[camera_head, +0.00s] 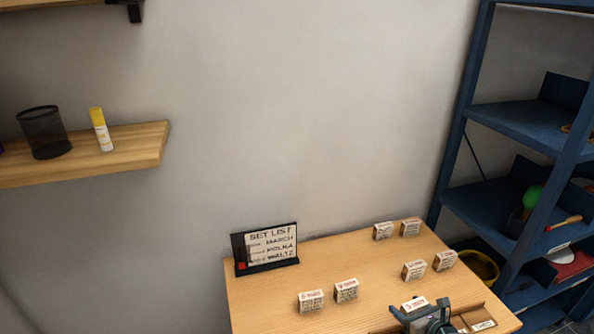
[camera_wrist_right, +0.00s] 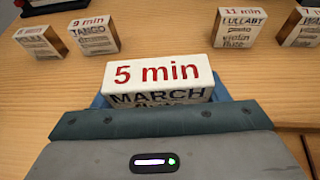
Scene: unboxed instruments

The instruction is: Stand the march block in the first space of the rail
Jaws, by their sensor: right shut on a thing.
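The march block (camera_wrist_right: 158,75), white with red "5 min" on top and "MARCH" on the face toward the camera, fills the middle of the right wrist view. My right gripper (camera_wrist_right: 158,104) is shut on it. In the camera_head view the block (camera_head: 414,303) shows at the jaws of my right gripper (camera_head: 420,312), near the table's lower edge. Whether the block touches the table is unclear. A brown strip with pale labels (camera_head: 477,321) lies right of the gripper, partly cut off; I cannot tell whether it is the rail. My left gripper is out of view.
Several similar blocks stand on the wooden table (camera_head: 330,270), including the tango block (camera_wrist_right: 93,33) and the lullaby block (camera_wrist_right: 238,27). A black set list stand (camera_head: 266,268) is at the back left, reading march, polka, waltz. A blue shelf rack (camera_head: 520,125) stands at right.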

